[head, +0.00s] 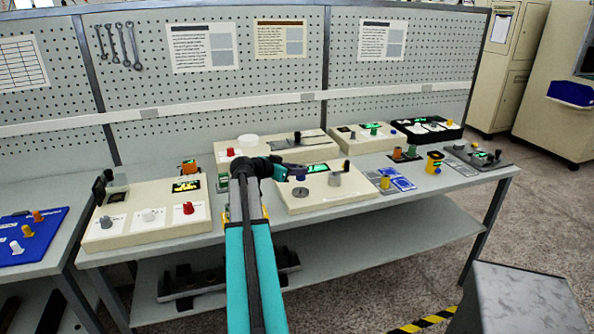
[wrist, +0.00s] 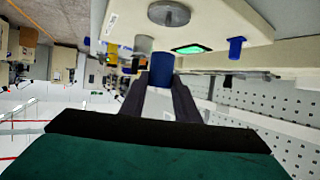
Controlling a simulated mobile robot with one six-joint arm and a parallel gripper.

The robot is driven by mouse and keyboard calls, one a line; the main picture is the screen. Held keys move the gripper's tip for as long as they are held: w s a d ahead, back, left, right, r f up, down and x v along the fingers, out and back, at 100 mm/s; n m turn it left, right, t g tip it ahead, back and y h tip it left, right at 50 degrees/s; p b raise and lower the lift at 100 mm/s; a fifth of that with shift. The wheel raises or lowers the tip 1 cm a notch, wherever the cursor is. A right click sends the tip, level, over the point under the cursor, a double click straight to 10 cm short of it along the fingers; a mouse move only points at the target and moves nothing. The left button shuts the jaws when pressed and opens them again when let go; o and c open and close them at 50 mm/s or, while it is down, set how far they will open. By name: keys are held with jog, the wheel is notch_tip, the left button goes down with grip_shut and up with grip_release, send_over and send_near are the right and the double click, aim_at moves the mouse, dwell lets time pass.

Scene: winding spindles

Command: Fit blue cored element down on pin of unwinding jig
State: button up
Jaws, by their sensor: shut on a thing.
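My gripper (wrist: 160,86) is shut on a blue cylinder, the blue cored element (wrist: 161,68), in the wrist view. In the head view my gripper (head: 292,172) hangs over a cream panel box (head: 340,200) on the bench, and the blue element (head: 301,178) shows small at its tip. The box carries a grey disc (head: 300,193), a green display (head: 318,168) and a grey knob (head: 334,180). The disc also shows in the wrist view (wrist: 170,13), apart from the element. I cannot make out the jig's pin, nor which fixture is the unwinding jig.
Another box (head: 276,150) stands behind my gripper. A pegboard wall (head: 210,95) closes the back.

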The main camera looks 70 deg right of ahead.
jog(key=shift+f+b, duration=0.75)
jog(key=shift+f, duration=0.3)
jog(key=shift+b, duration=1.6)
dwell(1.6)
jog(key=shift+f+b, duration=1.8)
jog(key=shift+b, duration=0.1)
dwell(0.8)
jog(key=o, duration=1.1)
jog(key=shift+a+r, duration=0.1)
